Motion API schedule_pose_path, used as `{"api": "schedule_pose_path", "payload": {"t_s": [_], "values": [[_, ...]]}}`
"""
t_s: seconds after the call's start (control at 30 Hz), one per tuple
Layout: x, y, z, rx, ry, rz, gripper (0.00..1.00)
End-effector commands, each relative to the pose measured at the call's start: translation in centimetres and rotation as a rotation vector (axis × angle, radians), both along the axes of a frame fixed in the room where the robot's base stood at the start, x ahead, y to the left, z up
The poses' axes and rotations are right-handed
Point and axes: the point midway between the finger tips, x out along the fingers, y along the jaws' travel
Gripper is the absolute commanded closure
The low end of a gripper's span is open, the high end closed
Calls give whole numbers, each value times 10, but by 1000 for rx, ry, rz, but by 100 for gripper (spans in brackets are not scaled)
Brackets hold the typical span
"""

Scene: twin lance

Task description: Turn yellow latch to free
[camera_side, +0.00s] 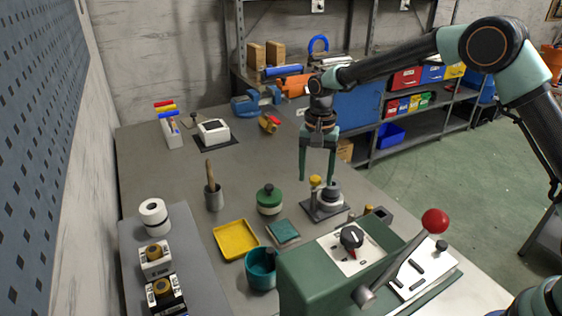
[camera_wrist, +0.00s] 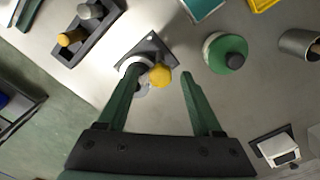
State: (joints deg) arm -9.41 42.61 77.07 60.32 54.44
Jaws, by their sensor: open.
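The yellow latch knob (camera_wrist: 160,77) is many-sided and shows between my fingers in the wrist view, nearer the left finger. In the side view the yellow knob (camera_side: 315,181) stands beside a dark knob on a pale round base, on a dark square plate (camera_side: 322,211). My gripper (camera_side: 317,176) points down over this fixture, with its green fingers open and apart. In the wrist view my gripper (camera_wrist: 160,73) has clear space between the right finger and the yellow knob. The left finger partly hides the fixture. I cannot tell whether either finger touches it.
A green-lidded round pot (camera_side: 269,200), a teal square pad (camera_side: 283,232) and a yellow tray (camera_side: 236,240) lie left of the fixture. A green control box with a red-ball lever (camera_side: 434,222) stands in front. Bare table lies behind the fixture.

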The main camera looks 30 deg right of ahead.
Motion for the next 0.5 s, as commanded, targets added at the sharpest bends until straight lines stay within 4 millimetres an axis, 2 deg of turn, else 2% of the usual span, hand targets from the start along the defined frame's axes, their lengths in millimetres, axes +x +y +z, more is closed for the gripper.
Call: {"api": "schedule_pose_path", "payload": {"t_s": [0.13,0.17,0.3,0.33,0.5], "values": [[0,0,0,0,0,0,33],[0,0,0,0,0,0,41],[0,0,0,0,0,0,94],[0,0,0,0,0,0,100],[0,0,0,-1,1,3,100]]}}
